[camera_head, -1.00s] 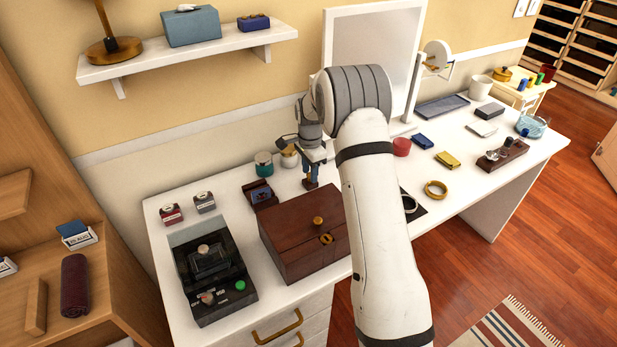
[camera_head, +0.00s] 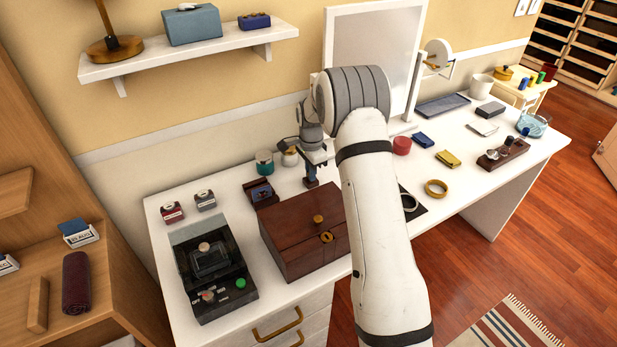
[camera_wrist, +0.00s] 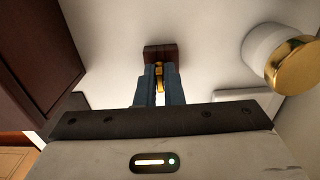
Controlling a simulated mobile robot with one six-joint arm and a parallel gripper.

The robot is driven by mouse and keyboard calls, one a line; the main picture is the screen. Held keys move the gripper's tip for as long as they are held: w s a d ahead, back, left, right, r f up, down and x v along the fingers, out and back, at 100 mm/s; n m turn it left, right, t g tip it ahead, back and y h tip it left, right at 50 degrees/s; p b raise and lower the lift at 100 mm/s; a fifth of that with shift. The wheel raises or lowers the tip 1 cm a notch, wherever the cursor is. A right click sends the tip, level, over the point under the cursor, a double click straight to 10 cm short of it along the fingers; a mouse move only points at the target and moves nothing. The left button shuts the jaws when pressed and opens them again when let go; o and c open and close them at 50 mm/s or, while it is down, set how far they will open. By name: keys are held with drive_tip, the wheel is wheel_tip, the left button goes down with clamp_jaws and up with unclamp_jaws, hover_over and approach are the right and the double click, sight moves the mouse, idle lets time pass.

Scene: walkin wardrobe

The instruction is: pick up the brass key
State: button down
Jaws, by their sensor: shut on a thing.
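The brass key (camera_wrist: 158,74) shows in the wrist view as a small golden piece between the two blue fingers of my gripper (camera_wrist: 159,90). My gripper is shut on it. Just beyond the fingertips is a small dark brown block (camera_wrist: 160,50); I cannot tell whether the key still touches it. In the head view my gripper (camera_head: 311,179) points down at the white tabletop behind the wooden box. The key is too hidden to make out there.
The wooden box (camera_head: 300,242) with a brass knob stands close in front of my gripper. A small dark open case (camera_head: 262,193) and a teal jar (camera_head: 264,163) stand to the left. A gold-lidded white jar (camera_wrist: 280,60) is near in the wrist view. The mirror (camera_head: 368,65) stands behind.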

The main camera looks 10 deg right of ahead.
drive_tip(key=shift+s+f, duration=0.1)
drive_tip(key=shift+f, duration=0.05)
wheel_tip(320, 180, up, 10)
drive_tip(key=shift+r+b, duration=0.1)
drive_tip(key=shift+b, duration=0.2)
idle(0.5)
